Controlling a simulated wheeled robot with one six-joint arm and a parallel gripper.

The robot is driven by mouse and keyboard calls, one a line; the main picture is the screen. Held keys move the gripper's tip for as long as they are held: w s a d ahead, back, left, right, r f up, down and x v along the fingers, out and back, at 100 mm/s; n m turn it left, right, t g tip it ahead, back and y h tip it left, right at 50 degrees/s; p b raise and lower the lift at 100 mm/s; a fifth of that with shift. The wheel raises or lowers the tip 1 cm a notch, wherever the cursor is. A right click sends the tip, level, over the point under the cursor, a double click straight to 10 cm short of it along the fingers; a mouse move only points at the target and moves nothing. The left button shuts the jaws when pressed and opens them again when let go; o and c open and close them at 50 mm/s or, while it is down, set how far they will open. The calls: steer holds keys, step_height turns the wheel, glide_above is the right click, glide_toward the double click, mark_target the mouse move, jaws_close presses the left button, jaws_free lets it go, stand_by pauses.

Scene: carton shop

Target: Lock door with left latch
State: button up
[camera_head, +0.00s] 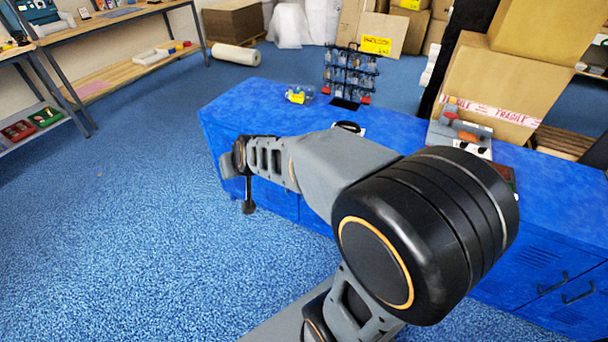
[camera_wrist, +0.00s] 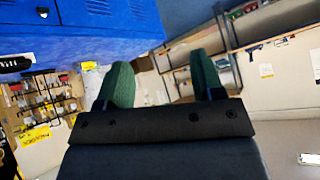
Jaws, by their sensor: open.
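The blue cabinet (camera_head: 270,105) runs across the head view, and its front has doors with dark handles (camera_head: 578,292) at the right. Part of its blue surface with vent slots (camera_wrist: 100,8) shows at the top left of the wrist view. A small black fitting (camera_wrist: 42,12) sits on that surface; I cannot tell whether it is the left latch. My gripper (camera_wrist: 160,60) is open and empty, its two green fingers apart and clear of the cabinet in the wrist view. In the head view my arm hides much of the cabinet's front.
A display rack (camera_head: 350,72), a clear bowl (camera_head: 299,94) and a grey box (camera_head: 460,138) stand on the cabinet top. Large cartons (camera_head: 500,85) stand behind at the right. Shelves (camera_head: 110,75) line the far left. Blue floor (camera_head: 130,210) left of the cabinet is clear.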

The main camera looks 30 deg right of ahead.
steer(key=w+d+f+m+t+h+b, duration=0.3)
steer(key=w+d+f+b, duration=0.2)
steer(key=w+f, duration=0.55)
steer(key=w+d+f+m+g+h+b, duration=0.15)
steer(key=d+f+m+h+b, duration=0.25)
steer(key=d+f+h+b, duration=0.45)
steer(key=d+f+m+g+h+b, duration=0.25)
steer(key=d+f+h, duration=0.3)
steer(key=f, duration=0.65)
steer(key=shift+m+t, duration=0.45)
steer(key=shift+t, duration=0.05)
steer(key=b+x, duration=0.1)
steer(key=x, duration=0.8)
steer(key=b+x, duration=0.1)
steer(key=x, duration=0.4)
steer(key=shift+s+d+b, duration=0.15)
steer(key=shift+s+b, duration=0.15)
steer(key=shift+s, duration=0.05)
steer(key=shift+c, duration=0.3)
steer(key=c, duration=0.9)
